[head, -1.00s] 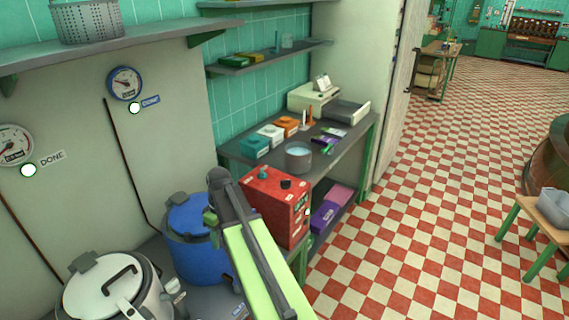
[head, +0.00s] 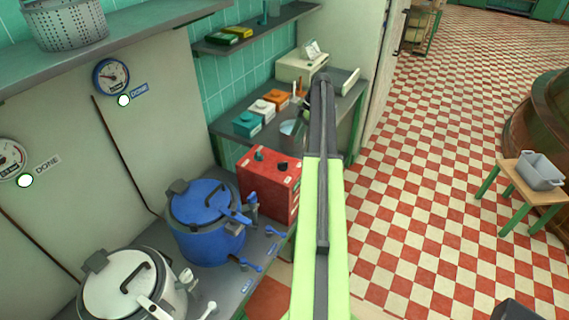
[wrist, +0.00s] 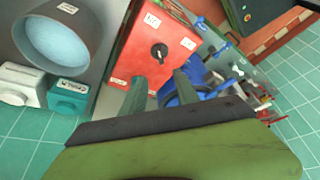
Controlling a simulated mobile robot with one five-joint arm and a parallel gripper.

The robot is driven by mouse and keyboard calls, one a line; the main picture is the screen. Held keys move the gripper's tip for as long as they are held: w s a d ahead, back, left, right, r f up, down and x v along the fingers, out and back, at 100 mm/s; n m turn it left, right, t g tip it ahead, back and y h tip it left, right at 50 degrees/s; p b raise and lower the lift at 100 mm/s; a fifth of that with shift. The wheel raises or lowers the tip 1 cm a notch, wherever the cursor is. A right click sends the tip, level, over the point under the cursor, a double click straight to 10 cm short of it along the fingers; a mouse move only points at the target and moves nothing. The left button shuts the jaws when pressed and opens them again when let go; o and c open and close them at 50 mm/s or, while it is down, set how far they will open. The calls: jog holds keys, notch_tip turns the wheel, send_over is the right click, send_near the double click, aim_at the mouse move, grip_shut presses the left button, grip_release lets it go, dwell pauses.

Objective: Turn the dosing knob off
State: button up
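The red box (head: 268,190) stands on the bench right of the blue pot. In the wrist view the red box (wrist: 140,50) shows a black knob (wrist: 158,52) with a pale pointer mark, between small white labels too small to read. Which knob is the dosing knob I cannot tell for sure. My gripper (wrist: 159,77) is open and empty, its two fingers apart below the black knob in the picture, with no visible contact. In the head view my arm hides most of the gripper.
A blue pot (head: 203,205) and a white pot (head: 120,285) stand left of the red box. Behind are a metal pan (head: 290,128) and teal, white and orange boxes. A shelf (head: 120,32) overhangs the pots. The checkered floor at right is open, with a small table (head: 525,190).

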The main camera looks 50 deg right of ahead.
aim_at(284, 162)
jog(key=b+x, duration=1.2)
jog(key=x, duration=0.3)
jog(key=shift+s+d, duration=0.15)
jog(key=shift+s, duration=0.05)
jog(key=shift+r, duration=0.15)
jog(key=shift+c, duration=0.3)
grip_shut()
